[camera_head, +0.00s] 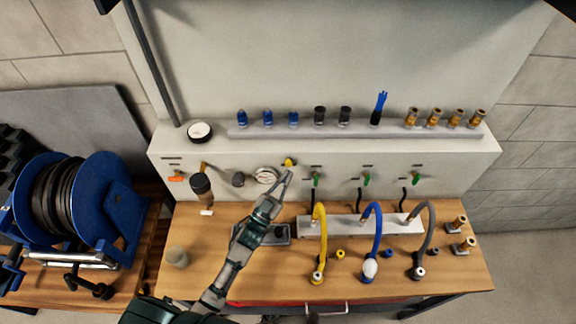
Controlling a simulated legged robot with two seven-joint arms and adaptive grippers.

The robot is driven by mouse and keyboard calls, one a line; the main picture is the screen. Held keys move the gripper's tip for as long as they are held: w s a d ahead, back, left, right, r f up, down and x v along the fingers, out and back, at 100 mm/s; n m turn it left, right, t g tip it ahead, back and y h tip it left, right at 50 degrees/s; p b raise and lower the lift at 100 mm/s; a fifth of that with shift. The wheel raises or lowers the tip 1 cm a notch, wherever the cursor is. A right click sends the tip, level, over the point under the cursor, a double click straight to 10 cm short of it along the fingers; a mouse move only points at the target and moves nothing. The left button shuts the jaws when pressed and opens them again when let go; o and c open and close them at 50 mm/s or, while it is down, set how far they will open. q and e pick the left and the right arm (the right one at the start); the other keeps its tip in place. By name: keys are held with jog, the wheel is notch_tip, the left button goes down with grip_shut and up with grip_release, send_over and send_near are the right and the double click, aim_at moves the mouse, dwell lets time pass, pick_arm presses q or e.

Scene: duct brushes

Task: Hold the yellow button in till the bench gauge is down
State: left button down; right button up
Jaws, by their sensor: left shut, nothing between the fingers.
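The yellow button (289,162) sits on the pale upright panel at the back of the bench, just right of the round white bench gauge (265,175). The gauge's needle is too small to read. My left gripper (287,177) reaches up from the lower left, shut and empty, with its fingertips right at the lower edge of the button. I cannot tell whether the tips touch it or whether the button is pressed in. My right gripper is not in view.
A black-handled tool (202,186) is left of the gauge. Green valves (316,180) line the panel to the right. Yellow, blue and grey hoses (374,240) arch over the wooden bench (455,285). A grey tray (275,240) lies under my left arm. A blue hose reel (100,200) stands left.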

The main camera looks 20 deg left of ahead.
pick_arm(q)
jog(key=shift+w, duration=0.25)
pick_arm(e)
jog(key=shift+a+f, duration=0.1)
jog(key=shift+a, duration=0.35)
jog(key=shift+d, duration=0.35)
pick_arm(q)
jog(key=shift+w, duration=0.1)
dwell(0.4)
jog(key=shift+w+a, duration=0.1)
jog(key=shift+w, duration=0.2)
jog(key=shift+r, duration=0.1)
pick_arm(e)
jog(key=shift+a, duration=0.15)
